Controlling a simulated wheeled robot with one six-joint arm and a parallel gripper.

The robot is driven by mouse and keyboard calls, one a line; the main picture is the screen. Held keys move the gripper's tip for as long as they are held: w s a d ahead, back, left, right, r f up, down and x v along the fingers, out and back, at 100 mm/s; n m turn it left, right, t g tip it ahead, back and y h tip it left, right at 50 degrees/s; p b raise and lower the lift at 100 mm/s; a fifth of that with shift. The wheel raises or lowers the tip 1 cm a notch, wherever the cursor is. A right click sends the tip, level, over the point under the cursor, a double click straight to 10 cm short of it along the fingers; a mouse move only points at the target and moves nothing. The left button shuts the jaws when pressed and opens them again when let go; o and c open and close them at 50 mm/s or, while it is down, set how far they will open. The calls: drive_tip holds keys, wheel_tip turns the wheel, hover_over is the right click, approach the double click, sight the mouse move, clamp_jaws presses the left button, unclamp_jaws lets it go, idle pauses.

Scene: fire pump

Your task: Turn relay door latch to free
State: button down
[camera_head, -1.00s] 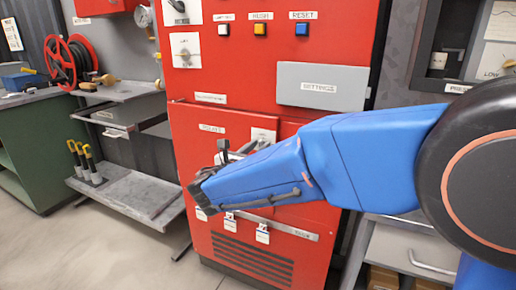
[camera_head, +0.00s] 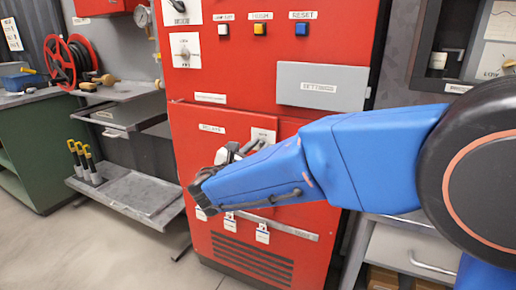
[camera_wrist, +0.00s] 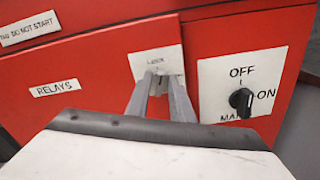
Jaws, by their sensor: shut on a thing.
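The red relay door (camera_wrist: 75,115) carries a "RELAYS" label (camera_wrist: 55,88) and shows in the head view below the grey box. A white latch plate (camera_wrist: 142,62), with small lettering that seems to read "LOCK", sits at its upper right. My gripper (camera_wrist: 162,80) reaches to this plate in the wrist view, its two grey fingers converging and shut on the latch. The latch itself is mostly hidden between the fingertips, so its angle is hard to tell. In the head view my gripper (camera_head: 232,153) is at the door front, its tips partly hidden by my blue arm.
Right of the latch in the wrist view is a black rotary knob (camera_wrist: 242,101) on a white plate marked "OFF", "ON" and a partly hidden word. A grey box (camera_head: 322,86) juts out above the door. White tags (camera_head: 262,234) hang on a rail below.

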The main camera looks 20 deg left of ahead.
drive_tip(key=m, duration=1.4)
drive_tip(key=shift+d+f, duration=0.15)
drive_tip(key=shift+f, duration=0.1)
idle(0.4)
drive_tip(key=c, duration=1.9)
unclamp_jaws()
drive_tip(key=shift+o, duration=0.2)
drive_tip(key=s+a, duration=0.1)
drive_tip(key=s, duration=1.6)
drive_tip(key=shift+s+a, duration=0.15)
drive_tip(key=shift+s, duration=0.1)
